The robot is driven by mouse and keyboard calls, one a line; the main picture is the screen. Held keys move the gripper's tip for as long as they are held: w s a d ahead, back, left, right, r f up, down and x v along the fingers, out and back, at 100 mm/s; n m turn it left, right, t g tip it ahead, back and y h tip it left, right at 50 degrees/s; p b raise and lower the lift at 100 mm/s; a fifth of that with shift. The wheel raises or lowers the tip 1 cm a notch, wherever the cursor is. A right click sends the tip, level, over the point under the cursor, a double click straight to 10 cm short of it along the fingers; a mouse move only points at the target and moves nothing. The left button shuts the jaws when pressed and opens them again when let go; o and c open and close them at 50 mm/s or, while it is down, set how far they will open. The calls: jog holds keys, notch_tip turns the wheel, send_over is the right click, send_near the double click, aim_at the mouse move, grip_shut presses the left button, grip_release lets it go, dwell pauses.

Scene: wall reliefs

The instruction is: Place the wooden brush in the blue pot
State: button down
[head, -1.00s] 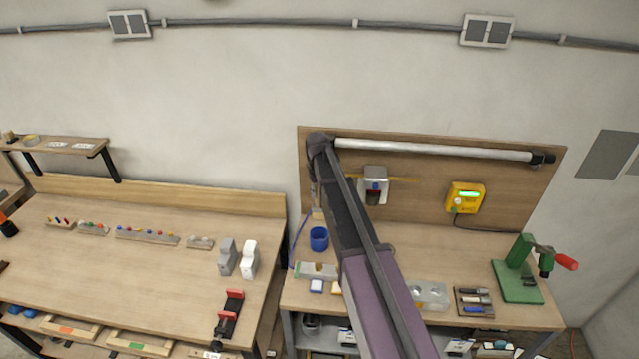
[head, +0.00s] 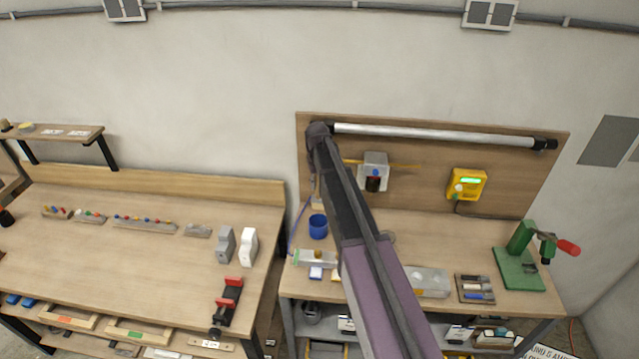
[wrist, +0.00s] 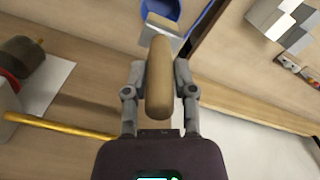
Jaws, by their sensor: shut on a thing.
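The wooden brush (wrist: 159,85) is held in my gripper (wrist: 160,72), whose fingers are shut on its handle from both sides in the wrist view. Its pale, flat head points away from the camera, toward the blue pot (wrist: 163,8). The pot is cut by the top edge of the wrist view, and the brush head overlaps it in the picture. In the head view the blue pot (head: 318,229) stands upright on the right workbench, and a small tan part of the brush (head: 317,204) shows just above it. My arm hides most of my gripper there.
A grey block with a round piece (head: 315,258) lies in front of the pot. A gap separates this bench from the left workbench (head: 130,250). A green press (head: 520,265) stands far right.

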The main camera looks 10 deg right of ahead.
aim_at(318, 209)
jog(key=shift+f+b, duration=5.8)
jog(key=shift+f, duration=0.3)
jog(key=shift+c, duration=1.8)
grip_release()
jog(key=s+m, duration=0.1)
jog(key=s, duration=2.8)
jog(key=shift+d+m, duration=0.2)
jog(key=shift+m, duration=0.2)
